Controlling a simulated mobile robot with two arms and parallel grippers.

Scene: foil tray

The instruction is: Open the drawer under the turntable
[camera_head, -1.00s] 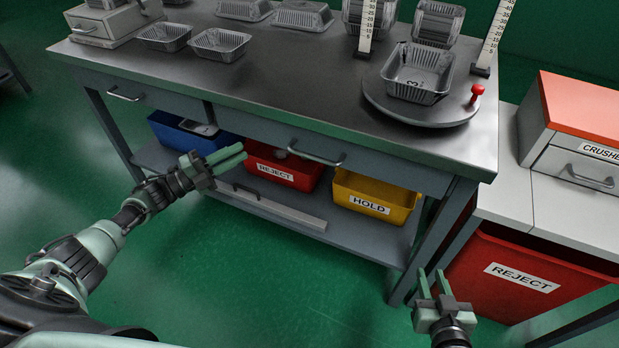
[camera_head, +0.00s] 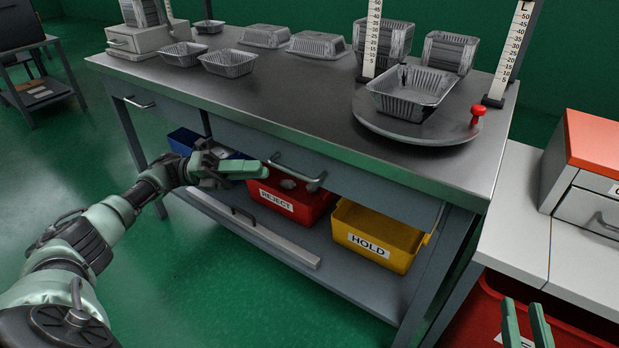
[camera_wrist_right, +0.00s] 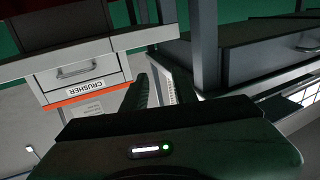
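The turntable (camera_head: 385,128) is a grey disc with a red knob (camera_head: 477,112), at the right end of the workbench, with a foil tray (camera_head: 413,90) on it. The drawer (camera_head: 350,178) below it is closed, its front flush with the bench, with a grey bar handle (camera_head: 297,175). My left gripper (camera_head: 262,171) is just left of the handle, its green fingers pointing right; I see no grip on it, and finger overlap hides the gap. My right gripper (camera_head: 522,304) is open and empty at the lower right, away from the drawer.
Red REJECT (camera_head: 285,208) and yellow HOLD (camera_head: 375,240) bins stand on the shelf below. Right of the bench are a white table (camera_head: 505,215) and the crusher box (camera_head: 590,185), also in the right wrist view (camera_wrist_right: 85,75). Floor in front is clear.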

